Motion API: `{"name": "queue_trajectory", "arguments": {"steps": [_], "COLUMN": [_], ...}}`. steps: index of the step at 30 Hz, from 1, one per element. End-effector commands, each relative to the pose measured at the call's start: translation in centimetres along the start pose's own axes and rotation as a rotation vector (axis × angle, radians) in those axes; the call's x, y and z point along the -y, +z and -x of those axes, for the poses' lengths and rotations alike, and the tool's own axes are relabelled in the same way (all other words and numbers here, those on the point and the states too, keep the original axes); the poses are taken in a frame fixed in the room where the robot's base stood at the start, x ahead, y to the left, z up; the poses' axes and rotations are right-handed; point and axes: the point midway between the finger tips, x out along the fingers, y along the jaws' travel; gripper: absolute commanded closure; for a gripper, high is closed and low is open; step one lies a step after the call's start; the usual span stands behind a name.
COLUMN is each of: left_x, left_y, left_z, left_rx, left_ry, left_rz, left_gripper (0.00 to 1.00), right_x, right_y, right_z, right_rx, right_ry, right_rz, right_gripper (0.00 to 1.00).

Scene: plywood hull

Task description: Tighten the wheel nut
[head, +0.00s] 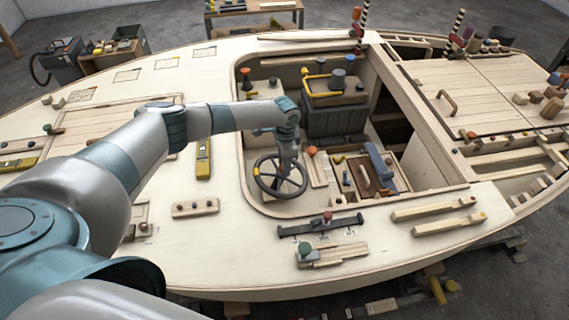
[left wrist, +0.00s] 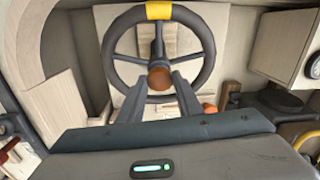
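The dark steering wheel (head: 262,186) sits in the cockpit and also shows in the left wrist view (left wrist: 112,38), with a yellow mark at its rim. The brown wheel nut (left wrist: 160,77) is at the wheel's hub. My left gripper (head: 283,172) is over the wheel in the head view and hides the hub there. In the left wrist view its two fingers (left wrist: 159,84) are spread apart, with their tips close to either side of the nut. I cannot tell whether they touch it. My right gripper is not in view.
The cockpit edge surrounds the wheel. A grey box with a yellow-trimmed tray (head: 330,98) stands behind it. A tool tray (head: 372,178) is to the right. A dark rail (head: 320,226) and wooden blocks (head: 195,207) lie on the near deck.

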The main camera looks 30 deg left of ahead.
Motion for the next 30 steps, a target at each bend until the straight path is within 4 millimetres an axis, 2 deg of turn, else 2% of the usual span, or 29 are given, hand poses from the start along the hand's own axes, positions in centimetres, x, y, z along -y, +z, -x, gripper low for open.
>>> {"name": "queue_trajectory", "arguments": {"steps": [15,23,24,26,30], "left_x": [0.1,0.1,0.1,0.1,0.1], "left_y": [-0.1,-0.1,-0.1,-0.1,-0.1], "left_z": [0.0,0.1,0.1,0.1,0.1], "left_rx": [-0.001,-0.001,-0.001,-0.002,-0.001], "left_ry": [0.047,0.047,0.047,0.047,0.047], "left_rz": [-0.142,-0.147,-0.147,-0.147,-0.146], "left_gripper": [0.90,0.90,0.63,0.49,0.49], "right_x": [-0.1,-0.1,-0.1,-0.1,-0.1], "right_y": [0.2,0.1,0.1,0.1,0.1], "right_z": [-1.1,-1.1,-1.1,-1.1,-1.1], "right_rx": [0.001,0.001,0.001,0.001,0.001], "right_ry": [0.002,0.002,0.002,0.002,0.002], "right_rz": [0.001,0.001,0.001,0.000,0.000], "right_gripper": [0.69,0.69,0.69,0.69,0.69]}}
